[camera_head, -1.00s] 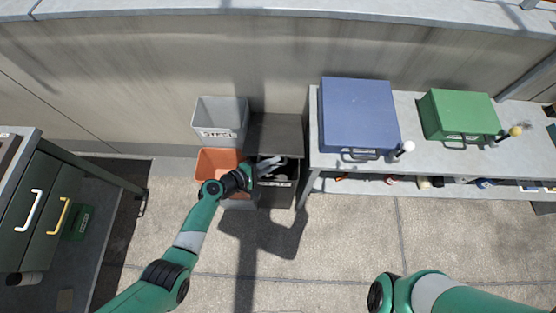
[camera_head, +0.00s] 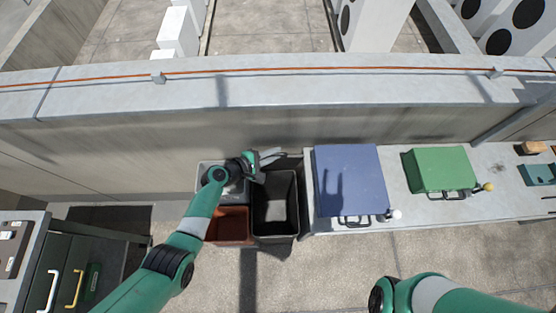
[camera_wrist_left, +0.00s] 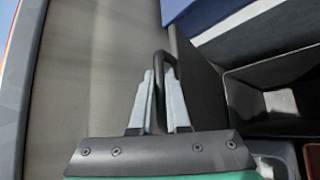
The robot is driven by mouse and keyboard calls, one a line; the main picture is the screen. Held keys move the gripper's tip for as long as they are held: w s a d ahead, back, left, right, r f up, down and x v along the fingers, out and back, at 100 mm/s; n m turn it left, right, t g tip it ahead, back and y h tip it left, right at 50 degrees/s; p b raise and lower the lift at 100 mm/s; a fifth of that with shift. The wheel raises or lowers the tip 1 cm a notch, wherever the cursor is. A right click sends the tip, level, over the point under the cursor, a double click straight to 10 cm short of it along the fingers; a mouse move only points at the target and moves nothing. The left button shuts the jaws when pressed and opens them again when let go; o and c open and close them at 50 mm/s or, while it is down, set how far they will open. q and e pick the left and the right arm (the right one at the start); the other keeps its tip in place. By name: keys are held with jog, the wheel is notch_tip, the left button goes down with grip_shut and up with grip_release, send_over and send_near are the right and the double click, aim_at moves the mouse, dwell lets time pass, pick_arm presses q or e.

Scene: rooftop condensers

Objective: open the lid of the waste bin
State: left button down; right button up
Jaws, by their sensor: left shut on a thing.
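The dark grey waste bin (camera_head: 275,232) stands on the floor just left of the workbench, and its black inside shows from above. Its lid (camera_wrist_left: 203,85) stands raised, roughly upright, at the back of the bin toward the wall. My left gripper (camera_head: 270,157) is above the bin's back edge. In the left wrist view the gripper (camera_wrist_left: 162,98) is shut on the lid's black loop handle (camera_wrist_left: 160,57), with a pale finger on each side. The open bin also shows there (camera_wrist_left: 280,98). My right arm shows at the lower right, but its gripper is out of view.
A red-brown bin (camera_head: 228,225) and a light grey bin (camera_head: 205,178) stand left of the waste bin. The workbench (camera_head: 400,215) on the right carries a blue box (camera_head: 350,175) and a green box (camera_head: 440,168). A drawer cabinet (camera_head: 60,255) stands at the left. The wall is close behind.

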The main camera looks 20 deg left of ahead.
pick_arm(q)
jog(key=shift+w+a+r, duration=0.1)
jog(key=shift+w+a, duration=0.1)
jog(key=shift+w, duration=0.25)
jog(key=shift+w+a+r, duration=0.1)
jog(key=shift+w+a, duration=0.1)
jog(key=shift+w, duration=0.25)
jog(key=c, duration=0.9)
grip_release()
jog(key=shift+s+a+r+p, duration=0.15)
jog(key=shift+s+r+p, duration=0.1)
jog(key=shift+p, duration=0.15)
jog(key=p+v, duration=0.4)
jog(key=v, duration=0.7)
jog(key=shift+p, duration=0.35)
jog(key=shift+f, duration=0.1)
